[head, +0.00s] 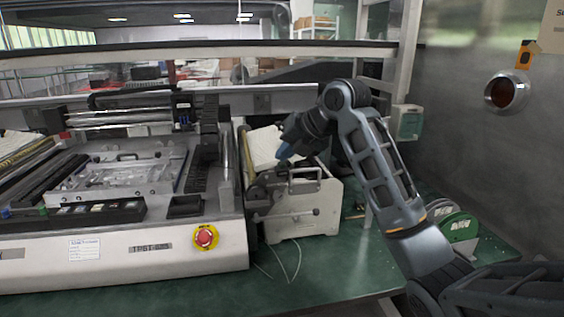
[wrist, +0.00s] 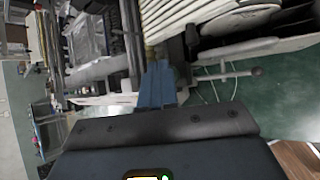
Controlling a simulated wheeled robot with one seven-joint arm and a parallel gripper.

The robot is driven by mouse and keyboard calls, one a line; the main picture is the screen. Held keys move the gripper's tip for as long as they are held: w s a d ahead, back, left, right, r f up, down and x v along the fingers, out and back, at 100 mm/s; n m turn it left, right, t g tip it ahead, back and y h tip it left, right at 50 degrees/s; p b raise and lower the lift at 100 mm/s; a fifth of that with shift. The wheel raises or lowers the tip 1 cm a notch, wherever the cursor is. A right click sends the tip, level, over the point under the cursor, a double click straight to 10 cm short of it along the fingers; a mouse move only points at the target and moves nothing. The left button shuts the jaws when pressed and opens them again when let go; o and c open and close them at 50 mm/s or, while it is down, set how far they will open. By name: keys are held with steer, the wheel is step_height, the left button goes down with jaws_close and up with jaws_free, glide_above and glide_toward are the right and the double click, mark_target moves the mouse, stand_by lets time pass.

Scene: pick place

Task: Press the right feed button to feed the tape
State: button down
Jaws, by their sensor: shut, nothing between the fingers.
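A tape feeder unit (head: 312,212) with pale side plates stands on the green bench, right of the large machine. It also shows in the wrist view, with its rod and knob (wrist: 232,74) right of my fingers. My gripper (head: 284,152) is above the feeder's upper part; its blue fingers (wrist: 157,84) are shut together and hold nothing. I cannot make out the right feed button in either view; it is too small or hidden. I cannot tell whether the fingertips touch the feeder.
A large white machine (head: 120,265) with a red emergency button (head: 205,237) fills the left. A white ribbed part (head: 262,148) sits behind the feeder. Green-and-white reels (head: 459,227) stand at the right. The green bench (head: 325,268) is mostly clear in front of the feeder.

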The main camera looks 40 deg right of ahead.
steer(key=shift+r, duration=0.65)
step_height(320, 180, up, 6)
steer(key=p, duration=0.3)
steer(key=shift+p, duration=0.4)
stand_by(0.5)
